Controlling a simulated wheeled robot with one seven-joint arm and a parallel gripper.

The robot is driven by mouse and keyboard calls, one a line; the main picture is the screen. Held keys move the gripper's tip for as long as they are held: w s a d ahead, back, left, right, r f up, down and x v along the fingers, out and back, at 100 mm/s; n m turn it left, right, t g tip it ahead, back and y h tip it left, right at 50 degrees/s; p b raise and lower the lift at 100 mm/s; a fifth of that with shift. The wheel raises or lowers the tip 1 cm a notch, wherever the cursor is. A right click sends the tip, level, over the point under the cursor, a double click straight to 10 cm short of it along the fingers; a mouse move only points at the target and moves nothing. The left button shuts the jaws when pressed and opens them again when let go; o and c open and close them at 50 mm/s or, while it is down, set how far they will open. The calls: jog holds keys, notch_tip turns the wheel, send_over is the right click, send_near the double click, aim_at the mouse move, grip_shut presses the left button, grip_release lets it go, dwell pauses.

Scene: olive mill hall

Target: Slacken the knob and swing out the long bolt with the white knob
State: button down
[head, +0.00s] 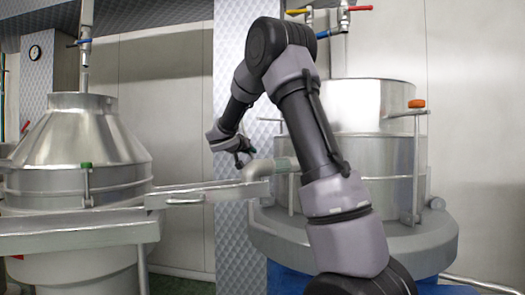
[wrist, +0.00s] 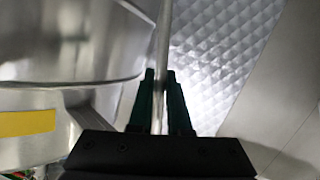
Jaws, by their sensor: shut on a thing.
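My gripper (wrist: 160,78) shows in the wrist view with its two dark green fingers closed around a thin upright metal rod (wrist: 164,35). The rod runs up out of the picture, beside a rounded steel wall. No white knob shows in either view, so I cannot tell for certain that this rod is the long bolt. In the head view my gripper (head: 243,158) is small, left of the right-hand steel vat (head: 365,105), above the end of a short pipe. What it holds cannot be made out there. My arm hides part of this vat.
A bolt with an orange knob (head: 416,104) stands at the vat's right side. A cone-topped steel vessel (head: 75,145) with a green-knobbed bolt (head: 87,180) stands at left. A metal trough (head: 205,190) runs between them. A quilted metal panel (wrist: 225,50) stands behind the rod.

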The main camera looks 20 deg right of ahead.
jog(key=a+f+n+t+h, duration=0.1)
jog(key=a+f+n+h, duration=0.1)
jog(key=a, duration=0.5)
jog(key=shift+w+f+n+t, duration=0.3)
jog(key=shift+w+f+n, duration=0.15)
jog(key=shift+f, duration=0.35)
jog(key=shift+s, duration=0.1)
